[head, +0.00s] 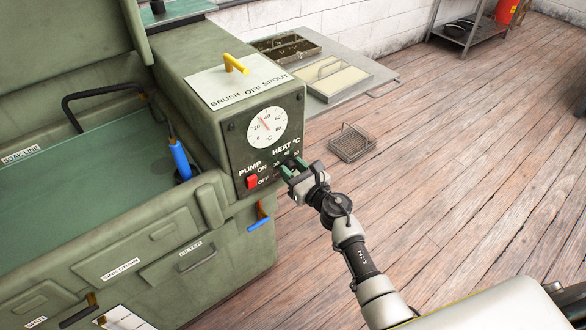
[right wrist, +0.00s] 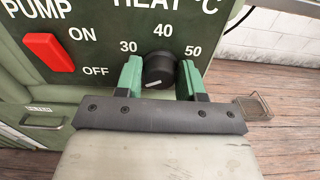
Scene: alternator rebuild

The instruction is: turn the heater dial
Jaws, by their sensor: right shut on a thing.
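The heater dial (right wrist: 159,70) is a black knob with a white pointer line, under the label HEAT °C with marks 30, 40 and 50, on the green machine's front panel. In the right wrist view its pointer line leans toward the 30 side. My right gripper (right wrist: 160,80) has its green fingers on either side of the knob, shut on it. In the head view my right gripper (head: 292,170) is at the panel's lower right and hides the knob. My left gripper is not in view.
A red pump switch (head: 252,182) sits left of the dial, and a round temperature gauge (head: 267,127) above it. The open green tank (head: 90,190) is at left. A wire basket (head: 351,143) lies on the wooden floor, which is mostly clear at right.

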